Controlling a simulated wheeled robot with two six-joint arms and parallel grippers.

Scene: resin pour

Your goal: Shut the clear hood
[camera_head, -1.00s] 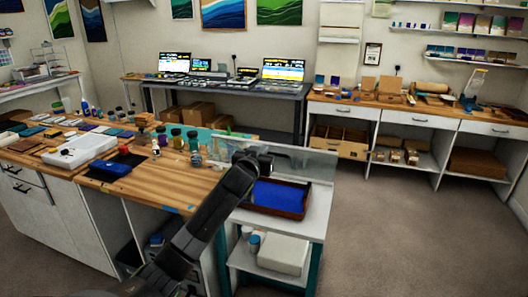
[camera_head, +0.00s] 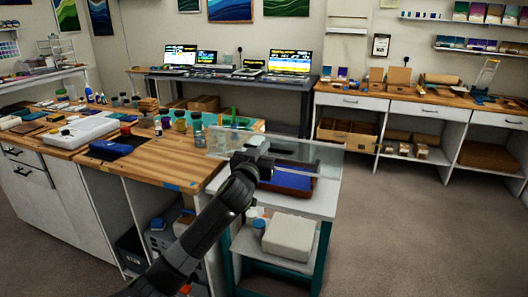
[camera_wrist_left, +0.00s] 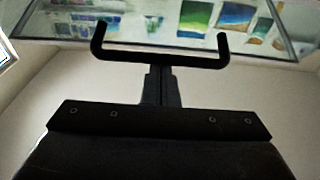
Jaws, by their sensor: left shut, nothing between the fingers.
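The clear hood (camera_head: 318,150) is a see-through panel above the white stand, tilted partway forward over a brown tray (camera_head: 307,190) with a blue sheet in it. My left gripper (camera_head: 266,166) is shut and empty, at the hood's front left part. In the left wrist view, the shut fingers (camera_wrist_left: 160,78) point up at a black bar with upturned ends (camera_wrist_left: 120,54), which looks like the hood's handle. The fingers overlap the bar's middle; I cannot tell if they touch it. The clear panel (camera_wrist_left: 60,22) spans the top of that view. My right gripper is not in view.
The wooden workbench (camera_head: 165,172) with jars and tools adjoins the stand on the left. A white box (camera_head: 289,236) and small bottles sit on the stand's lower shelf. The floor (camera_head: 420,235) to the right is free.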

